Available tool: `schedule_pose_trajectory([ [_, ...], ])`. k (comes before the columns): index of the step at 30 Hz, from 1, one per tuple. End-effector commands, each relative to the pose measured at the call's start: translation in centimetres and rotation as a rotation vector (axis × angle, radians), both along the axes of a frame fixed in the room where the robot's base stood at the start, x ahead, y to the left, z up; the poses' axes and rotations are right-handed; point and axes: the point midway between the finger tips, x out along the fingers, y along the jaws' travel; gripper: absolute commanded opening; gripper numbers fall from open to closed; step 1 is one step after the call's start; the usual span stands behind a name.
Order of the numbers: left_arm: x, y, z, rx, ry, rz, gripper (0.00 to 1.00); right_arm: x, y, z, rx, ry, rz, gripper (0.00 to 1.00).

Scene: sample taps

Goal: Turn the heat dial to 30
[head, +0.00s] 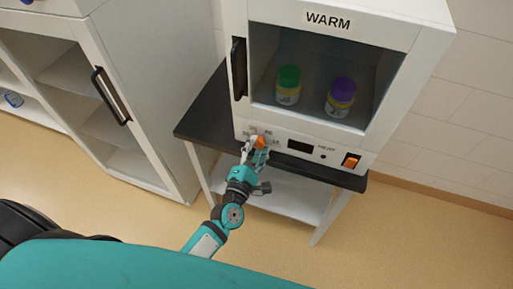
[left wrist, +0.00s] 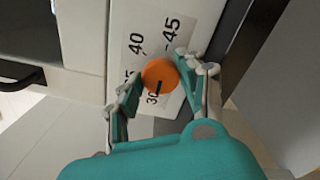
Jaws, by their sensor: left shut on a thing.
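The orange heat dial (head: 260,142) sits at the left of the lower front panel of the white WARM cabinet (head: 405,95). In the left wrist view the dial (left wrist: 160,73) has a black pointer line aimed at the printed 30 (left wrist: 153,98). The 40 and 45 marks stand farther off on the white scale. My left gripper (head: 254,149) is at the panel, shut on the dial with a finger on either side. The fingers partly hide the scale. My right gripper is not in view.
A dark display (head: 300,147) and an orange switch (head: 351,160) lie right of the dial. A green-lidded jar (head: 288,86) and a purple-lidded jar (head: 341,97) stand inside the cabinet. The dark-topped table (head: 200,125) carries it. Another white cabinet (head: 150,110) is at left.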

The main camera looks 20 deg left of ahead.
Motion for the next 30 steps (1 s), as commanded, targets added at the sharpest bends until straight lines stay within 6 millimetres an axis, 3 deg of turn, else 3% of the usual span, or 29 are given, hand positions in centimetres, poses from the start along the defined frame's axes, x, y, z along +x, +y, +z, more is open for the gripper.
schedule_pose_trajectory([
  [6,-0.2,0.0,-0.4,-0.004,0.009,-0.002,0.07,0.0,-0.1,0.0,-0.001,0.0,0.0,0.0],
  [7,-0.2,0.0,-0.4,-0.003,0.009,-0.002,0.43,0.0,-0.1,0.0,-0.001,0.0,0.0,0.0],
  [11,-0.1,0.0,-0.3,-0.002,0.006,-0.001,0.6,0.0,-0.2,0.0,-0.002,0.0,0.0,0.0],
  [22,-0.4,0.0,-0.2,-0.001,0.005,-0.002,0.61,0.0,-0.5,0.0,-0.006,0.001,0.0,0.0],
  [30,-4.0,0.1,-0.3,0.0,0.008,-0.001,0.61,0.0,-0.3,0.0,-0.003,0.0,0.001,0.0],
])
